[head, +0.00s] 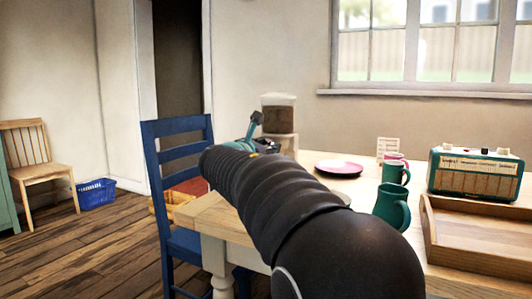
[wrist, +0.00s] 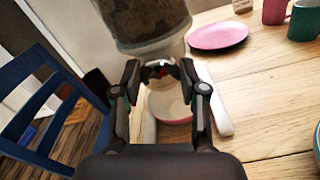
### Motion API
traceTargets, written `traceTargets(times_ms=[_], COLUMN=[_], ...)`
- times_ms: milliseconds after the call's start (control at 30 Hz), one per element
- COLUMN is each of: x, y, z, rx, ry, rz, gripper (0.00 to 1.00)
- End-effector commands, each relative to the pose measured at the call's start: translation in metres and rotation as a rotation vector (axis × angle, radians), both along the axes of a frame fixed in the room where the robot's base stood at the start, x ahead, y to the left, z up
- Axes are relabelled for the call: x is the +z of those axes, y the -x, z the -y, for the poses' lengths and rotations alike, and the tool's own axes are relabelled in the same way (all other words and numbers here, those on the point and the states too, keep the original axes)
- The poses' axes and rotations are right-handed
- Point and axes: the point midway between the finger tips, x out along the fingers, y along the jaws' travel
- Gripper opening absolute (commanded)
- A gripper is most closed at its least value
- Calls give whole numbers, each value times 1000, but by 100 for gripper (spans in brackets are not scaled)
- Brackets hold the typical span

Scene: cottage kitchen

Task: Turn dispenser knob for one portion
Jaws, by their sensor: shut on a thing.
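The dispenser (head: 278,115) stands on the table, a clear hopper with brown contents on a pale base. Its hopper fills the top of the wrist view (wrist: 150,22). Its small knob (wrist: 160,70), with a red and white spot, sits below the hopper. My gripper (wrist: 160,64) is shut on the knob, one finger on each side; the fingertips partly hide it. A bowl (wrist: 170,105), pale inside with a pink rim, sits below the knob, partly hidden by my fingers. In the head view my arm hides most of the gripper and the knob.
A pink plate (head: 339,167) lies right of the dispenser. Green mugs (head: 392,206), a teal radio (head: 476,173) and a wooden tray (head: 480,235) stand farther right on the table (wrist: 270,100). A blue chair (head: 180,152) is close on the left.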

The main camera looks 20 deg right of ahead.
Motion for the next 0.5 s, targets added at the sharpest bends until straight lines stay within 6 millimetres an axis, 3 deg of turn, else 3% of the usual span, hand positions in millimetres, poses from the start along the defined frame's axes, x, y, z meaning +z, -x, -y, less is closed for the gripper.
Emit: traceTargets(times_ms=[500], x=[0], y=[1], z=[1], rx=[-2], ry=[-28], rz=[33], gripper=[8])
